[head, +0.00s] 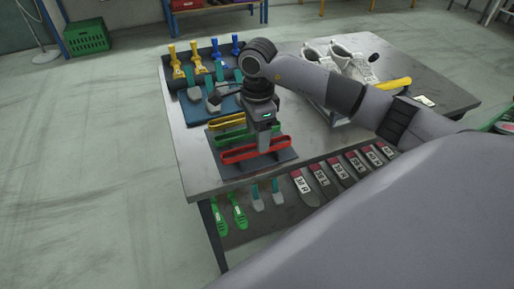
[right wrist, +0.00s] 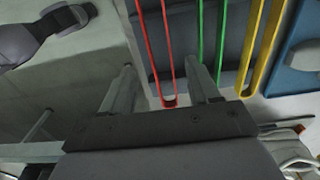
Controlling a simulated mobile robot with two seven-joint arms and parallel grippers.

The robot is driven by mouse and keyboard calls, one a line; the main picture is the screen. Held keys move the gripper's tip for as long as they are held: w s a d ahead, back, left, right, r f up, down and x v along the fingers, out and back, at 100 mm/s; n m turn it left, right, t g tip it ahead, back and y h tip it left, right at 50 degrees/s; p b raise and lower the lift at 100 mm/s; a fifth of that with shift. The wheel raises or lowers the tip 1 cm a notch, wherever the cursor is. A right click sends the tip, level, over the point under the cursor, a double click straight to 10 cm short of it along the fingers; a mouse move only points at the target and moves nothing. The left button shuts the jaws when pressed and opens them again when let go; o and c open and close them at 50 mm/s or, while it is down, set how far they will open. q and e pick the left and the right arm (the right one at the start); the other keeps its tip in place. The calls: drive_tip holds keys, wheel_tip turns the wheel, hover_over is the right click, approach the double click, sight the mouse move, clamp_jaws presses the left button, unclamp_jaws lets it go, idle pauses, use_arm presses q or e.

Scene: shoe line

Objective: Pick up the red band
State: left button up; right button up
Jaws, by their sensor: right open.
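The red band (head: 240,155) is a long narrow loop on a dark tray (head: 228,172) near the table's front edge. A green band (head: 232,138) and a yellow band (head: 226,124) lie behind it on the same tray. My right gripper (head: 264,145) points down at the red band and hides part of its right half. In the right wrist view my right gripper (right wrist: 165,85) is open, and the near end of the red band (right wrist: 170,98) lies between its fingers. One finger is on the green band's side. Contact cannot be told. My left gripper is not in view.
Yellow and blue tools (head: 197,58) stand in a dark rack at the table's back left, with a blue mat (head: 225,106) before them. White shoes (head: 352,62) stand at the back right. Insoles (head: 340,170) lie on a lower shelf. The table's left edge is clear.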

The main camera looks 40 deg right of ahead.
wheel_tip(320, 180, down, 3)
drive_tip(key=shift+f, duration=0.2)
drive_tip(key=shift+w, duration=0.1)
drive_tip(key=shift+c, duration=0.3)
drive_tip(key=c, duration=1.1)
drive_tip(key=shift+o, duration=0.2)
drive_tip(key=shift+r, duration=0.1)
